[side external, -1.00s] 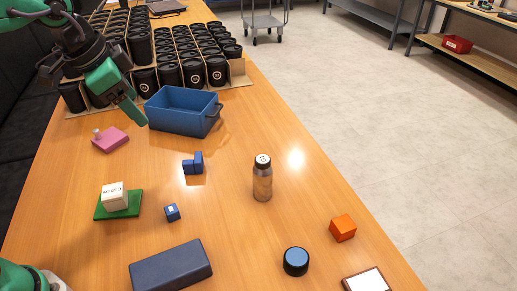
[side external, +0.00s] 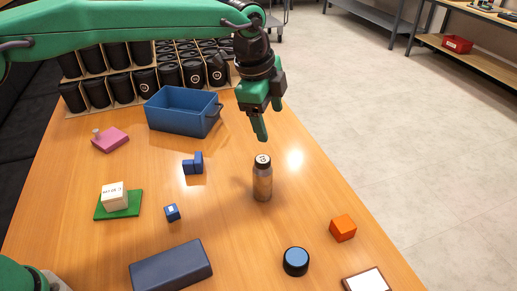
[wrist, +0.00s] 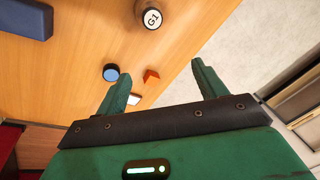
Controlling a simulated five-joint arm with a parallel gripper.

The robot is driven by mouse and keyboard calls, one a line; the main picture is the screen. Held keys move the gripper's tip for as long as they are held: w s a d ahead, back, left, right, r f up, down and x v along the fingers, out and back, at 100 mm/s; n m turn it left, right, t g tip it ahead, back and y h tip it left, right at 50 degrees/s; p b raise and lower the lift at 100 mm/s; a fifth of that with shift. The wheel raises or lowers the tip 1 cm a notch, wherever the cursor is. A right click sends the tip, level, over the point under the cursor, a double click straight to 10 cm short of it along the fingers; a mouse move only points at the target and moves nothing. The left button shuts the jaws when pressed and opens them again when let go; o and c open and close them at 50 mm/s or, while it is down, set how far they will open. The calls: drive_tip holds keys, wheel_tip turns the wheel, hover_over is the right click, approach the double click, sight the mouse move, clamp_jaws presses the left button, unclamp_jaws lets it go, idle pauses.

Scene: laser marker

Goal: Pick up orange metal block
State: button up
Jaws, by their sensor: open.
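The orange metal block (side external: 342,228) sits on the wooden table near its right edge in the side view. In the wrist view the block (wrist: 151,76) shows small, between the two green fingers but well beyond them. My gripper (side external: 261,135) hangs in the air above the table, up and to the left of the block, over the area behind the steel bottle. In the wrist view my gripper (wrist: 157,80) is open with nothing between its fingers.
A round black, blue-topped puck (side external: 295,262) and a white-topped tile (side external: 367,281) lie nearby. A blue bin (side external: 180,125) and dark canisters (side external: 145,80) fill the back.

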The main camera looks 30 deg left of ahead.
drive_tip(key=d+f+m, duration=0.5)
drive_tip(key=d+f, duration=0.3)
drive_tip(key=d, duration=0.3)
drive_tip(key=m+g, duration=0.1)
drive_tip(key=m, duration=0.2)
hover_over(344, 224)
drive_tip(key=s+a, duration=0.1)
wheel_tip(344, 224, down, 7)
drive_tip(key=shift+f, duration=0.15)
drive_tip(key=shift+w+d+f, duration=0.15)
drive_tip(key=shift+f, duration=1.15)
drive_tip(key=shift+f, duration=0.1)
drive_tip(key=shift+w+d+f, duration=0.15)
drive_tip(key=shift+d+f, duration=0.05)
drive_tip(key=shift+f, duration=1.05)
drive_tip(key=shift+w+d+f, duration=0.15)
drive_tip(key=shift+f, duration=1.05)
drive_tip(key=c, duration=1.3)
